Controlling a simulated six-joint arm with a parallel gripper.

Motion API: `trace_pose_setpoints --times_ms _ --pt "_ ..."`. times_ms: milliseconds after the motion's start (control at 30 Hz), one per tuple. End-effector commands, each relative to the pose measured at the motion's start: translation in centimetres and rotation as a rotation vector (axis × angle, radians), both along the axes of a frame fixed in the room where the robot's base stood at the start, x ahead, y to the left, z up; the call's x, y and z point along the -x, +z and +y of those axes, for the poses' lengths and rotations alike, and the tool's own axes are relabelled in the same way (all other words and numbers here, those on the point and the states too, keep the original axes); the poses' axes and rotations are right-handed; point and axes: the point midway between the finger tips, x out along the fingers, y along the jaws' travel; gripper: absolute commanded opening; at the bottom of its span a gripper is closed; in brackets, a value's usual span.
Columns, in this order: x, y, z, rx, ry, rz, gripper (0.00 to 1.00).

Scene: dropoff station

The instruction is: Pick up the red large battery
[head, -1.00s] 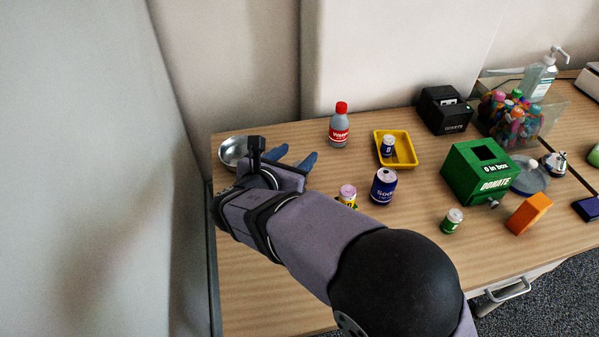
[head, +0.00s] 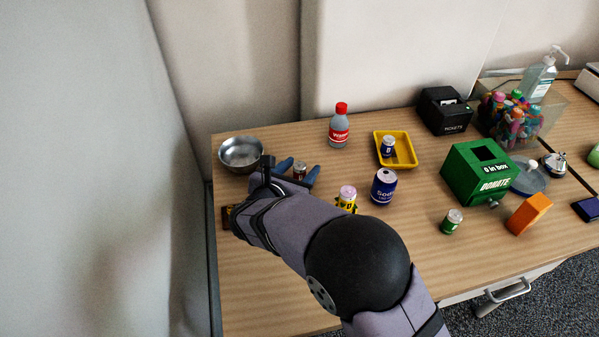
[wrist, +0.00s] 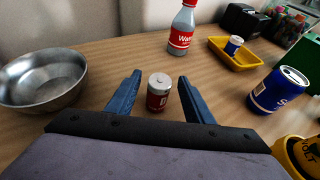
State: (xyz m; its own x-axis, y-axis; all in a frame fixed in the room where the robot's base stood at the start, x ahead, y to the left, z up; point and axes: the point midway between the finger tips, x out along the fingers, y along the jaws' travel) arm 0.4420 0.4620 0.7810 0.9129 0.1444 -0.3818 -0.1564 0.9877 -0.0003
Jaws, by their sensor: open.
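The red large battery (wrist: 158,95) stands upright on the wooden table, with a silver top and a dark red side. My gripper (wrist: 160,90) is open, and in the wrist view its two blue fingers lie on either side of the battery, with gaps on both sides. In the head view the battery (head: 299,171) shows between the blue fingers of my gripper (head: 300,168). Its lower part is hidden there by my wrist.
A metal bowl (head: 241,152) stands to the left, a water bottle (head: 339,131) behind. A yellow tray (head: 409,150) holds a blue battery (head: 387,146). The front left table is mostly clear.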

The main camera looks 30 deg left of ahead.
Motion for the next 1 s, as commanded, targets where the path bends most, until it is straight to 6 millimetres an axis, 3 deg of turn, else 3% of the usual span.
trace_pose_setpoints --times_ms 300,600,667,800,1000 --pt "-3.2 -1.6 0.6 0.000 -0.001 0.001 0.47" --pt "-3.5 -1.7 0.7 -0.001 0.000 0.001 0.47" --pt "-3.5 -1.7 0.7 -0.001 0.000 0.001 0.35" --pt "-3.5 -1.7 0.7 -0.001 0.000 0.001 0.02" --pt "-3.5 -1.7 0.7 -0.001 0.000 0.000 0.00"
